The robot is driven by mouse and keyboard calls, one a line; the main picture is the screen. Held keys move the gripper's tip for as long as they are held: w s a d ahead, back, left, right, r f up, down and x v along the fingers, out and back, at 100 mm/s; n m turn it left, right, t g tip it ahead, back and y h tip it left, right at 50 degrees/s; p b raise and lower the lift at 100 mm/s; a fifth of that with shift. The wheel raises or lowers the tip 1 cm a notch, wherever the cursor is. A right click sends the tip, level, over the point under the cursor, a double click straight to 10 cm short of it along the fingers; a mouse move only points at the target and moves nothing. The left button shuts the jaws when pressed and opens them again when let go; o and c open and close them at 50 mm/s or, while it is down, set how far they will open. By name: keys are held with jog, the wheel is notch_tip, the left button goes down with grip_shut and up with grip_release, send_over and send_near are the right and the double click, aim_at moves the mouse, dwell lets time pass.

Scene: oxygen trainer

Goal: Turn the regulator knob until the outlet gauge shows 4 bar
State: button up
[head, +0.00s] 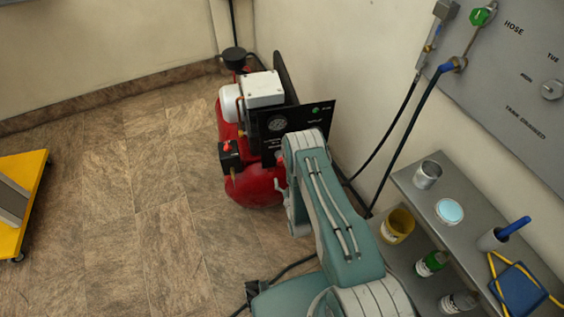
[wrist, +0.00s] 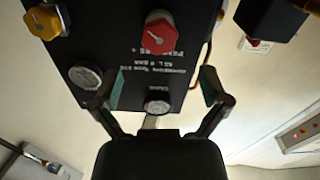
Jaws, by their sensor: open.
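The red regulator knob (wrist: 158,33) sits on a black panel (wrist: 112,38) in the wrist view. It is faceted, with a pale mark on its face. A round white gauge (wrist: 158,102) lies between my fingers in the picture and another gauge (wrist: 85,76) is to the left. Their needles are too small to read, and I cannot tell which is the outlet gauge. My gripper (wrist: 159,84) is open. Its fingertips are spread below the knob in the picture, and nothing is between them at the knob. In the head view my arm hides the gripper and the knob.
A yellow knob (wrist: 43,22) is left of the red one. The head view shows a red compressor (head: 255,187) with a dark panel (head: 299,120). A shelf (head: 470,235) with cups and bottles stands right, under a grey wall board (head: 515,85). The left floor is mostly clear.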

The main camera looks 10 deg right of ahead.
jog(key=w, duration=0.7)
jog(key=shift+w, duration=0.2)
jog(key=c, duration=1.1)
